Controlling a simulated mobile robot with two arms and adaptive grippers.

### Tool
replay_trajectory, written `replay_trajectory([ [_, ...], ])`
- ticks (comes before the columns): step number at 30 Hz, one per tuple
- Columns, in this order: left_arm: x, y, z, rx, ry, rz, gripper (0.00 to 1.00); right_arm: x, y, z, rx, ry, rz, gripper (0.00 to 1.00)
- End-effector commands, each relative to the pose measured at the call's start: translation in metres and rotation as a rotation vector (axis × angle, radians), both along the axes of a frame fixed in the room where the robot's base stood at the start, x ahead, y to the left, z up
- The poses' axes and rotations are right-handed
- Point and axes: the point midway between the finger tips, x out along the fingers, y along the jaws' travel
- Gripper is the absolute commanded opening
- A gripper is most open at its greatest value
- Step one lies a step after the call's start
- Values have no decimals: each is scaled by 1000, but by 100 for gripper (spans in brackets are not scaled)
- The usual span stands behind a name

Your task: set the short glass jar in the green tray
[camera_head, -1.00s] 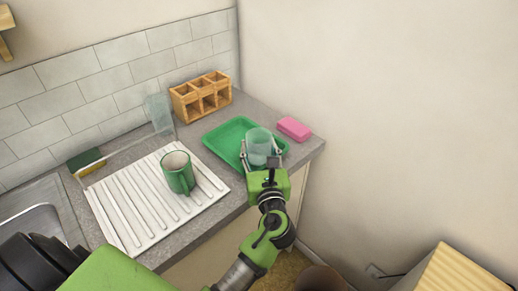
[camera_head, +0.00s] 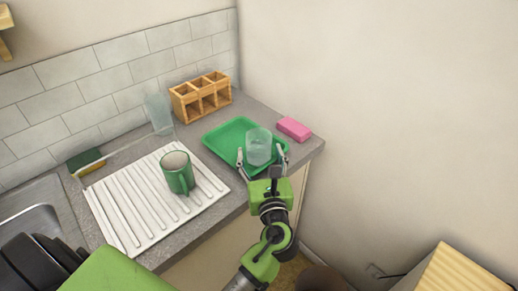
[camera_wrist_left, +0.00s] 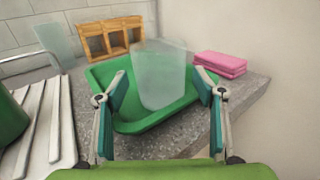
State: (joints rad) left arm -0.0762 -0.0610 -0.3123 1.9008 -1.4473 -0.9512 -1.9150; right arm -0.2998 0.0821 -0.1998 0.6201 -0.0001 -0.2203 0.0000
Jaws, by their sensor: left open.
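The short glass jar (camera_head: 258,148) stands upright in the green tray (camera_head: 222,135), toward the tray's near right part. In the left wrist view the jar (camera_wrist_left: 160,75) is pale and see-through, and the tray (camera_wrist_left: 142,122) lies under it. My left gripper (camera_head: 263,158) is open, with its fingers apart at the tray's near edge and the jar just beyond them. In the left wrist view the open fingers (camera_wrist_left: 160,85) frame the jar without touching it. My right gripper is not in view.
A white drainboard (camera_head: 130,215) holds a green mug (camera_head: 178,172) left of the tray. A wooden rack (camera_head: 200,97) stands behind, and a pink sponge (camera_head: 294,128) lies to the right. Another glass (camera_head: 158,114) stands near the tiled wall. The sink (camera_head: 35,222) is at left.

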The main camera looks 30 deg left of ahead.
Motion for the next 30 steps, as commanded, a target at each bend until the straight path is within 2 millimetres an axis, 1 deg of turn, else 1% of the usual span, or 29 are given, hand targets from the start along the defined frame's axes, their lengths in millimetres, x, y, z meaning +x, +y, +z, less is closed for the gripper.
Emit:
replay_trajectory([
  [1, -10, -8, -3, -4, 2, -2, 63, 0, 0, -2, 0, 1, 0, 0],
  [6, -40, -30, -2, -3, 2, -2, 63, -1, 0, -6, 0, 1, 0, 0],
  [9, -55, -40, -1, -4, 1, -1, 63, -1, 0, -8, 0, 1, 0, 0],
  [12, -65, -49, -1, -2, 1, -1, 63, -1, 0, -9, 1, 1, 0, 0],
  [15, -72, -53, 0, -1, 1, 1, 63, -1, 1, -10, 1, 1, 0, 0],
  [18, -74, -55, 1, -2, -1, 0, 63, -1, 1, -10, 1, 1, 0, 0],
  [30, -74, -55, 1, -2, -1, 0, 63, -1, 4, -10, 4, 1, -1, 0],
])
